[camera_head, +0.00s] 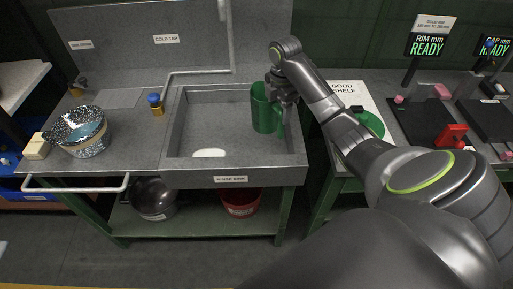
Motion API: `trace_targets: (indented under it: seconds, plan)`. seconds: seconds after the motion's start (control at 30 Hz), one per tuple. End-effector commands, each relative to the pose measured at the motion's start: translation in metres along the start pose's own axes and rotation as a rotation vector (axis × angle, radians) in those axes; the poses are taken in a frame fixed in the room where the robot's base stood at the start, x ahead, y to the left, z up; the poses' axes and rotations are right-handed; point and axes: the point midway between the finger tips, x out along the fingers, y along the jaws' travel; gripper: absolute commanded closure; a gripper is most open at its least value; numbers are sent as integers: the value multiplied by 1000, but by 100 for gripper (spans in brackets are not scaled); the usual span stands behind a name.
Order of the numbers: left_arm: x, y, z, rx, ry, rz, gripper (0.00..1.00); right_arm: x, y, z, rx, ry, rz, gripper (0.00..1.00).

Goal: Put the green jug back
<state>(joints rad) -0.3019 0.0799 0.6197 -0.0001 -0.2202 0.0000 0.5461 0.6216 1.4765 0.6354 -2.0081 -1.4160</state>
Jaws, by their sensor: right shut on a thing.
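The green jug (263,112) is upright at the right side of the sink basin (222,158), in front of the back-right part of the basin. My right gripper (283,98) is shut on the jug at its right side, where the handle is; the fingers partly hide the grip. My right arm reaches in from the lower right. My left gripper is not in view.
A speckled bowl (78,131) and a beige block (36,147) stand on the left counter. A white bar lies in the sink. Scales and a red item (450,135) stand farther right.

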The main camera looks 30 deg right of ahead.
Motion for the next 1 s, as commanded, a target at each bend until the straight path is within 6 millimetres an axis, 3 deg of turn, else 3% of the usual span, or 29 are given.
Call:
trace_targets:
  seconds: [0.3, 0.47, 0.8, 1.0]
  plan:
    - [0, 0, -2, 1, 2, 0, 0, 4, 3, -14, -273, 2, 6, 89]
    - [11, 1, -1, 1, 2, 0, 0, 15, 3, -15, -288, 2, 6, 89]
    - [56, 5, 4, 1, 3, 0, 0, 61, 2, -14, -285, 2, 6, 89]
    - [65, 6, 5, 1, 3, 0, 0, 69, 2, -14, -285, 1, 7, 89]
